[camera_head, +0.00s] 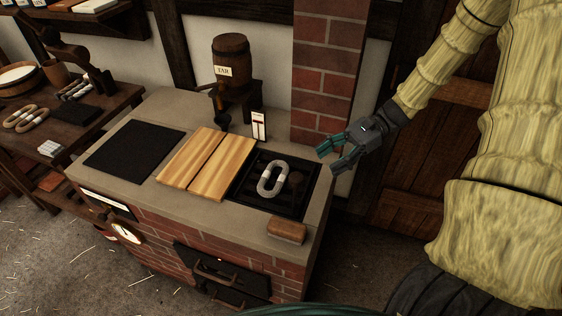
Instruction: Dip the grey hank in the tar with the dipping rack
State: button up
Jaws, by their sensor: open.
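The grey hank (272,179), a pale oval loop with bands, lies on a black slatted rack (262,203) at the right end of the brick stove top. A dark round knob or handle (297,181) stands up from the rack just right of the hank. A small barrel labelled TAR (231,55) stands on a stand at the back. Two wooden boards (207,162) lie on the stove top left of the rack; what is under them is hidden. My gripper (331,158) is open and empty, above and to the right of the rack, apart from it.
A black mat (134,149) lies at the stove's left. A brush or wooden block (287,230) sits at the front right edge. A small white gauge card (259,125) stands behind the rack. A brick pillar (325,75) rises behind. A bench (72,129) with tan hanks is far left.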

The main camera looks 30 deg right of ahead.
aim_at(299, 176)
jog(key=x, duration=0.3)
jog(key=p+x, duration=0.1)
jog(key=x, duration=0.3)
jog(key=p+x, duration=0.1)
jog(key=x, duration=0.2)
jog(key=shift+w+a+r, duration=0.1)
jog(key=shift+w+a, duration=0.25)
jog(key=shift+a, duration=0.05)
jog(key=c, duration=1.2)
grip_shut()
